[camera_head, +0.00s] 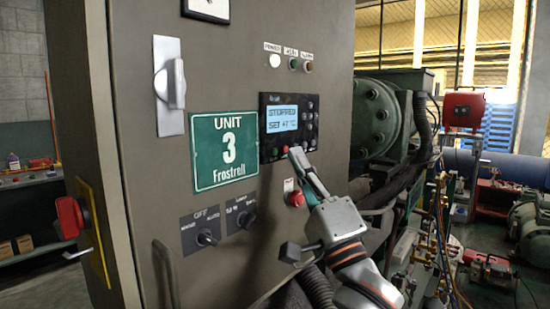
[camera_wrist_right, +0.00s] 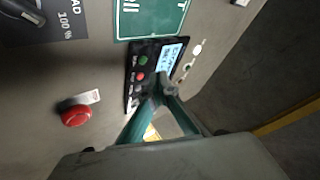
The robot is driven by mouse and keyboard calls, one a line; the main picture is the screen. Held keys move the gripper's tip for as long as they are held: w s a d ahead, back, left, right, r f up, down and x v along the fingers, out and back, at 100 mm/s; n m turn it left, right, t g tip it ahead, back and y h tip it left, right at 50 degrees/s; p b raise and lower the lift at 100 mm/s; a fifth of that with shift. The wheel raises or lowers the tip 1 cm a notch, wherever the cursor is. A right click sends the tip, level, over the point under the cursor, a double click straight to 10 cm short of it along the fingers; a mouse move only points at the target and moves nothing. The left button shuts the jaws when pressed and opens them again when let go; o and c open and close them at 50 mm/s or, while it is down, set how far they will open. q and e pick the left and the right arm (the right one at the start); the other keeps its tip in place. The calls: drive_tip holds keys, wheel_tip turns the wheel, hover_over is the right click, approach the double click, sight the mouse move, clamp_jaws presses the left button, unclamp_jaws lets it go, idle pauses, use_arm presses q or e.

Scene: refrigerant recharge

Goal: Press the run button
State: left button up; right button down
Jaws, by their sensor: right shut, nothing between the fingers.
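The control panel (camera_head: 288,124) is a black module on the grey cabinet door. Its lit blue screen (camera_head: 282,118) reads "STOPPED" above a set temperature. In the right wrist view, a green button (camera_wrist_right: 143,60) and a red button (camera_wrist_right: 140,76) sit side by side along the panel's edge; their labels are too small to read. My right gripper (camera_head: 296,153) is shut and empty, its fingertips in front of the panel's lower edge. The fingertips (camera_wrist_right: 169,88) also show over the panel in the right wrist view. I cannot tell whether they touch it. My left gripper is out of view.
A red mushroom button (camera_head: 296,199) sits below the panel, close to my right gripper. Two rotary switches (camera_head: 206,238) are lower on the door. A green "UNIT 3" sign (camera_head: 224,149) is left of the panel. Machinery and pipes stand to the right of the cabinet.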

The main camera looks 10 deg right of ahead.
sight(277, 140)
drive_tip(key=shift+w+a+r, duration=0.15)
drive_tip(key=shift+w+a, duration=0.4)
drive_tip(key=shift+w, duration=0.05)
idle(0.5)
idle(0.6)
drive_tip(key=shift+w+a+p, duration=0.3)
drive_tip(key=shift+p, duration=0.1)
drive_tip(key=shift+w+a, duration=0.15)
drive_tip(key=shift+w, duration=0.1)
idle(1.0)
drive_tip(key=shift+s+d+p, duration=0.4)
drive_tip(key=shift+s+p, duration=0.15)
drive_tip(key=shift+p, duration=0.15)
